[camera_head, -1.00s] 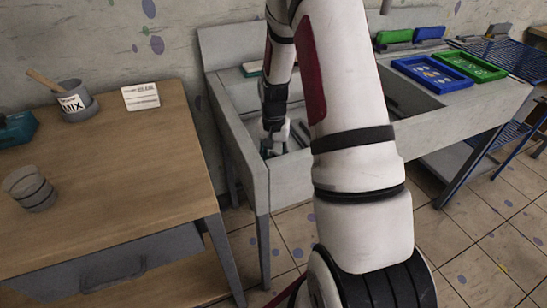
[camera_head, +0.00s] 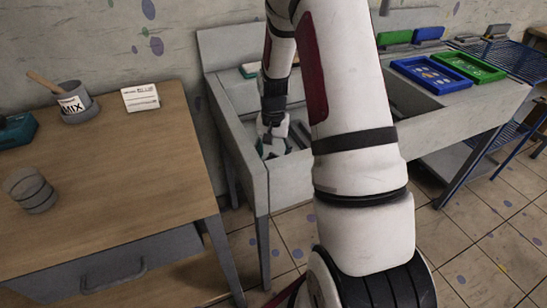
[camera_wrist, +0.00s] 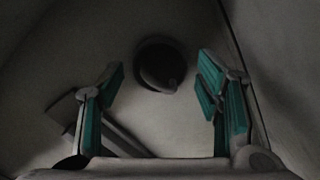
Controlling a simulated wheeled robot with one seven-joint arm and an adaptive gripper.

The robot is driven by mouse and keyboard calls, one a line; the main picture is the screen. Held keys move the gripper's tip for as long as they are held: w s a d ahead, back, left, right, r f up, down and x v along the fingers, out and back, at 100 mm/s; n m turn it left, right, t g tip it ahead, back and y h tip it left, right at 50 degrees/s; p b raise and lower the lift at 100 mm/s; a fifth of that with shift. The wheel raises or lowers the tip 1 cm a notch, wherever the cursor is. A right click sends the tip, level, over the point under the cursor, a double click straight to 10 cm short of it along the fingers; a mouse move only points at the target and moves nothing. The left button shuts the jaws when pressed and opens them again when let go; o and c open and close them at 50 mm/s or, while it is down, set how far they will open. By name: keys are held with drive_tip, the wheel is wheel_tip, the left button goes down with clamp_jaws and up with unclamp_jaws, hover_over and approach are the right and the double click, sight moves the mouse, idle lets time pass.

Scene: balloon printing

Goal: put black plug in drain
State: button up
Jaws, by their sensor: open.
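In the wrist view a dark round shape (camera_wrist: 160,64) lies on the sink floor, straight ahead between my fingertips. It looks like the drain with a rounded dark disc, perhaps the black plug, in or over its lower part. I cannot tell whether the disc is seated or offset. My gripper (camera_wrist: 161,78) is open, its teal-padded fingers apart on either side of the shape and holding nothing. In the head view my gripper (camera_head: 273,143) is down inside the grey sink (camera_head: 256,178). The drain and plug cannot be made out there.
In the wrist view a dark bar-like object (camera_wrist: 122,138) lies on the sink floor by my left finger. Sink walls surround my gripper. A wooden table (camera_head: 110,200) stands left; blue (camera_head: 432,74) and green (camera_head: 470,67) trays lie right of the basin.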

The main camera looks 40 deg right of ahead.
wheel_tip(320, 180, up, 10)
drive_tip(key=p, duration=0.1)
drive_tip(key=s+a+r+n, duration=0.35)
drive_tip(key=a+r, duration=0.35)
drive_tip(key=r, duration=0.3)
drive_tip(key=s+a+r+n, duration=0.2)
drive_tip(key=s+a, duration=0.2)
drive_tip(key=s, duration=0.4)
drive_tip(key=s+a+r+n+t, duration=0.1)
drive_tip(key=s+a+r+n, duration=0.1)
drive_tip(key=s+a, duration=0.3)
drive_tip(key=s+a+r+n+t, duration=0.1)
drive_tip(key=s+a+r, duration=0.3)
drive_tip(key=s, duration=0.8)
drive_tip(key=shift+a+n, duration=0.35)
drive_tip(key=shift+n, duration=0.4)
